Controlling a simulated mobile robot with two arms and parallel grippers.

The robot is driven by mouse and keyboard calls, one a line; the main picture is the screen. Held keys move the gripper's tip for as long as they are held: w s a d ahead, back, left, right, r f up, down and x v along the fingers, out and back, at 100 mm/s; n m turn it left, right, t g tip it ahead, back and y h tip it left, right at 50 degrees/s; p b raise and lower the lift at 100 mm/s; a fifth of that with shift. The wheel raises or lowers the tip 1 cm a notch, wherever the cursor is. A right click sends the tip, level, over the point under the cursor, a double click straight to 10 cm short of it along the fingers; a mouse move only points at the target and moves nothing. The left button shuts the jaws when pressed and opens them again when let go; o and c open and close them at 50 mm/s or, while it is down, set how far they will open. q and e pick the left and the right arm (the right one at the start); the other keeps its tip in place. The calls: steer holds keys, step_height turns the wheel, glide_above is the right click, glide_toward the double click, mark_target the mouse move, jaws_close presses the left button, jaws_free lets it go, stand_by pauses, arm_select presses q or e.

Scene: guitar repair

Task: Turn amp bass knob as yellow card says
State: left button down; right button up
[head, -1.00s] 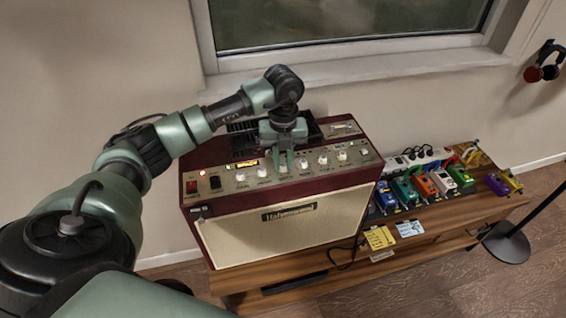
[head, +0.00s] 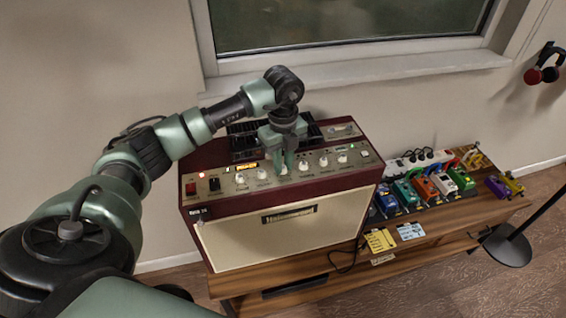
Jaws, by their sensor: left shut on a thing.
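The amp (head: 285,232) is a dark red cabinet with a cream front, standing on a wooden bench. Its sloped top panel carries a row of white knobs, such as one to the left (head: 240,179) and one to the right (head: 323,161); their labels are too small to read. My left gripper (head: 284,167) points down at the panel, shut on a white knob (head: 283,169) near the middle of the row, which its fingers mostly hide. The yellow card (head: 380,241) lies on the bench right of the amp; its writing is not legible. My right gripper is not in view.
A pale blue card (head: 410,231) lies beside the yellow one. Several coloured pedals, including a green one (head: 461,178), and a white power strip (head: 418,158) fill the right of the bench. A black stand (head: 508,246) is on the floor. The window sill (head: 360,70) is behind.

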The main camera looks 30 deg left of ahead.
mark_target(283, 167)
arm_select(q)
steer(key=shift+w, duration=0.1)
steer(key=c, duration=1.3)
jaws_free()
step_height(283, 167, up, 7)
steer(key=shift+f+b, duration=0.15)
steer(key=shift+b, duration=0.95)
steer(key=shift+r, duration=0.6)
